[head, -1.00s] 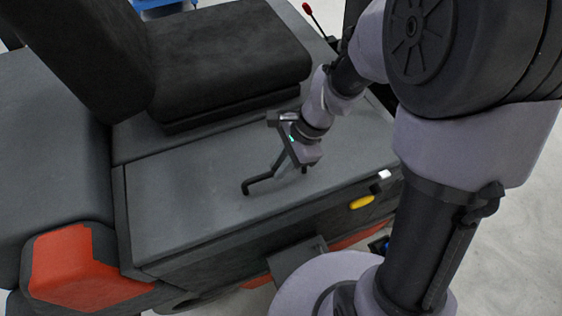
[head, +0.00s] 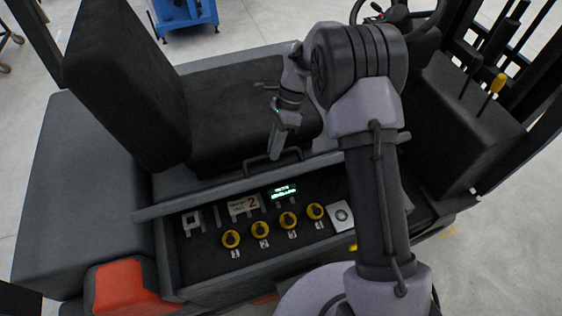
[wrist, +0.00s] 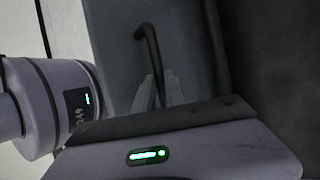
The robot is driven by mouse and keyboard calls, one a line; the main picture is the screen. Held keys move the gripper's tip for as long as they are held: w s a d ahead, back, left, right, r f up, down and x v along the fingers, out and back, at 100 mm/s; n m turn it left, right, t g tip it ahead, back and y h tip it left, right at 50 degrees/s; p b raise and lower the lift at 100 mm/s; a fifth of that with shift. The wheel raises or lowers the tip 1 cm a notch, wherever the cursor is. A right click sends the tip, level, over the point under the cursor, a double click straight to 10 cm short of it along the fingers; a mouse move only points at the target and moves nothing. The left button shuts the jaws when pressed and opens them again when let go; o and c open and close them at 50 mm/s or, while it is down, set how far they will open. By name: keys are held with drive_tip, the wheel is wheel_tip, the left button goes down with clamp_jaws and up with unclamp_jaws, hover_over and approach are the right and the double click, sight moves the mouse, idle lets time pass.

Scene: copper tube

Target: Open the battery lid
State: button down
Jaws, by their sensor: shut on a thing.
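The battery lid (head: 192,183) is the grey panel beside the seat. It is raised, and its front edge stands back from the front of the truck body, uncovering a dark compartment (head: 200,262). Its black bar handle (head: 262,164) also shows in the wrist view (wrist: 146,45). My gripper (head: 274,154) is at the handle; in the wrist view its fingers (wrist: 160,92) are shut on the bar. The exact contact is partly hidden by the gripper body.
The compartment holds several yellow ring knobs (head: 262,229), a lit green display (head: 283,191) and a white plate (head: 342,215). The black seat (head: 225,105) stands close behind the lid. A steering wheel and levers (head: 497,83) are at the right.

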drive_tip(key=w+a+p, duration=0.1)
drive_tip(key=w+a, duration=0.1)
drive_tip(key=w, duration=0.5)
drive_tip(key=shift+w+p, duration=0.15)
drive_tip(key=shift+p, duration=0.15)
drive_tip(key=c, duration=1.6)
unclamp_jaws()
drive_tip(key=shift+o, duration=1)
drive_tip(key=shift+w+a, duration=0.15)
drive_tip(key=shift+w, duration=0.1)
drive_tip(key=shift+r, duration=0.1)
drive_tip(key=shift+s, duration=0.1)
drive_tip(key=v, duration=0.7)
drive_tip(key=shift+r, duration=0.25)
